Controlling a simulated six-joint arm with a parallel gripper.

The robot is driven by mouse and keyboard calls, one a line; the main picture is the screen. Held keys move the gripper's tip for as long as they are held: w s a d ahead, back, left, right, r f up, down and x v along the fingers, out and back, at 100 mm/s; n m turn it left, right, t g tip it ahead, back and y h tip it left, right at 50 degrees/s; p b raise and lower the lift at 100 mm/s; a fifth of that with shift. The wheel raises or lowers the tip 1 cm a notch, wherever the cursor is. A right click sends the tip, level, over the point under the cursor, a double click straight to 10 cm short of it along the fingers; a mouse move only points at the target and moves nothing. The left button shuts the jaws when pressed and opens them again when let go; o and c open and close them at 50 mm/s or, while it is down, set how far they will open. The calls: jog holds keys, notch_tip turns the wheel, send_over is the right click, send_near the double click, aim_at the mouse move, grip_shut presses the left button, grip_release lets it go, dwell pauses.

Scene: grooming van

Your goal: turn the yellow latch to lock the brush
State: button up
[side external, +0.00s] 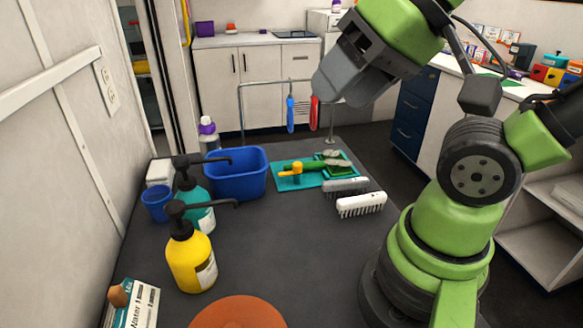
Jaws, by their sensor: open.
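The yellow latch (297,168) stands on a teal plate (291,182) on the dark table. Its short arm points toward the left of the picture. A green brush (309,165) lies on the plate just behind and to the right of the latch, its handle passing close to it. Grey-green bristles or pads show at its right end. Whether the latch overlaps the handle is hard to tell. My gripper (328,98) is open, high above the table and above and to the right of the plate, touching nothing there. Its fingertips are only partly clear at this angle.
A blue bin (238,176) stands left of the plate. A teal pump bottle (195,215), yellow pump bottle (189,262) and blue cup (156,204) stand at left. An orange dish (237,313) is in front. The table's middle is clear.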

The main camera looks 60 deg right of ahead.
jog(key=w+d+n+g+h, duration=0.1)
jog(key=w+d+n+g, duration=0.2)
jog(key=w, duration=0.4)
jog(key=n+g+h, duration=0.1)
jog(key=n+g, duration=0.3)
jog(key=n, duration=0.4)
send_over(298, 164)
notch_tip(298, 164, down, 18)
jog(key=shift+r, duration=0.15)
notch_tip(298, 164, down, 10)
jog(key=shift+w+r, duration=0.1)
jog(key=shift+r, duration=0.15)
jog(key=c, duration=0.9)
